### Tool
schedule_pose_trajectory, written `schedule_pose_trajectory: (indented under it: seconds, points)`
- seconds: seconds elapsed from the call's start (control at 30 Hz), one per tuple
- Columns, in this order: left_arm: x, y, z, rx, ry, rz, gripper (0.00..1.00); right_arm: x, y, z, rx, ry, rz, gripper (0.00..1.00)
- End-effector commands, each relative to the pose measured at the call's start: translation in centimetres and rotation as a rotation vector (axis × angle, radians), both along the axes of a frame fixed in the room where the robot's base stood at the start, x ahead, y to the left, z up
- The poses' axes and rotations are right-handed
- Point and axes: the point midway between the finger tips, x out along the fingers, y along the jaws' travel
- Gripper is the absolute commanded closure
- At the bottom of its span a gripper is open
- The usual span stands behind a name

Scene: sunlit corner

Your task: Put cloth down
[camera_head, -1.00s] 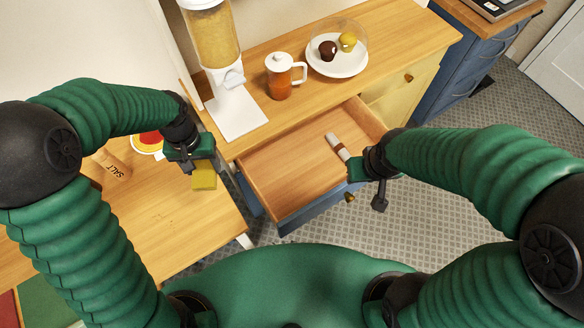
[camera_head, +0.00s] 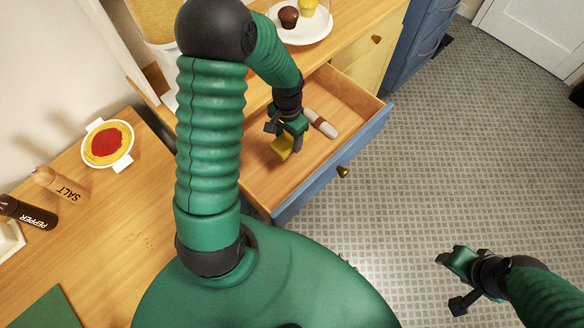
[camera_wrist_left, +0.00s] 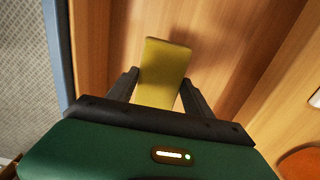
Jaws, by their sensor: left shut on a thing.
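My left gripper (camera_head: 290,135) is shut on a yellow cloth (camera_head: 281,148) and holds it over the open drawer (camera_head: 260,178). In the left wrist view the cloth (camera_wrist_left: 164,70) is a flat yellow piece between the two black fingers (camera_wrist_left: 157,95). It appears held above the wooden drawer floor (camera_wrist_left: 225,45), but the exact gap is hard to tell. My right gripper (camera_head: 455,280) is at the lower right, over the tiled floor and away from the drawer.
A pale roll with a brown band (camera_head: 321,122) lies in the drawer, right of my left gripper. The blue drawer front (camera_head: 345,158) has a brass knob (camera_head: 343,171). At left, a table bears a plate of pasta (camera_head: 107,145), salt (camera_head: 60,186) and pepper (camera_head: 27,212).

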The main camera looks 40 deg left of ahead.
Motion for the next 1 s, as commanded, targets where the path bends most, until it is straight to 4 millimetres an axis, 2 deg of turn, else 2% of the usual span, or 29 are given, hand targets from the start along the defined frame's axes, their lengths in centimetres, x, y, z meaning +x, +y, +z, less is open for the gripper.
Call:
schedule_pose_trajectory:
  seconds: [0.03,0.23,0.57,0.87,0.9,1.0]
  points:
    - [-0.2,0.5,-1.3,-0.001,0.001,-0.002,0.79,0.0,0.0,-0.9,0.000,-0.001,0.000,0.48]
    - [-0.5,0.5,-5.2,0.000,0.002,-0.010,0.79,0.1,0.0,-1.3,0.000,-0.002,0.000,0.48]
    - [-0.5,0.7,-10.5,-0.002,0.002,-0.008,0.79,0.1,0.0,-2.0,0.000,-0.002,0.000,0.48]
    - [-0.4,0.7,-11.0,0.000,-0.001,-0.008,0.79,0.1,0.0,-2.0,0.000,-0.002,0.000,0.48]
    - [-0.4,0.7,-10.9,0.000,-0.001,-0.007,0.36,0.1,0.0,-1.9,0.000,-0.002,0.000,0.48]
    - [-0.4,0.7,-10.9,0.001,-0.001,-0.007,0.23,0.1,0.0,-1.9,0.000,-0.002,0.000,0.48]
